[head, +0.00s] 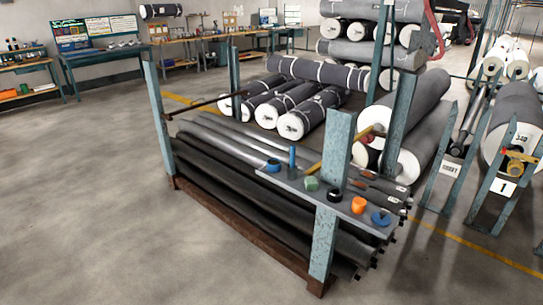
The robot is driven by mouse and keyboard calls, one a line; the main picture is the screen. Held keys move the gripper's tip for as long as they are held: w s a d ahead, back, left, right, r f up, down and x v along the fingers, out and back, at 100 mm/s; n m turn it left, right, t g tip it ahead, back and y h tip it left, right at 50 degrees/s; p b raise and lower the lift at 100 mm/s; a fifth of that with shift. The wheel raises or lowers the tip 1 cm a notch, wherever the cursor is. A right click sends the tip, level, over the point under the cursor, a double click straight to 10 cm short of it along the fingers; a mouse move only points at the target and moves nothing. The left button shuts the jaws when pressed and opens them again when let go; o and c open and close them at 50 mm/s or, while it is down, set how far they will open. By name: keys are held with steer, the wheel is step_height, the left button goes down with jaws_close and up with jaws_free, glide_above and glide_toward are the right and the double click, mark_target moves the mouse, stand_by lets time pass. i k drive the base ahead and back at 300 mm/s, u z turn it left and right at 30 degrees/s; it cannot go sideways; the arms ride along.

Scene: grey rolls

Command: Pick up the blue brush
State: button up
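Several small objects stand on a narrow grey shelf (345,212) on the near side of a rack of long dark rolls. Three of them are blue: a low round one (273,166) at the left end, a slim upright one (292,157) beside it, and a low, wide one (381,218) at the right end. They are too small to tell for sure which is the brush. Between them are a green block (311,183), a black round item (334,195) and an orange item (358,205). My gripper is not in view.
A teal post (335,150) rises at the shelf and partly blocks the view behind it. Large grey rolls (308,113) lie behind the rack. Workbenches (100,55) line the back left. The concrete floor (85,190) is clear at left and in front.

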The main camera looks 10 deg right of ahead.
mark_target(293, 147)
steer(key=u, duration=0.75)
steer(key=i, duration=0.95)
steer(key=u, duration=0.55)
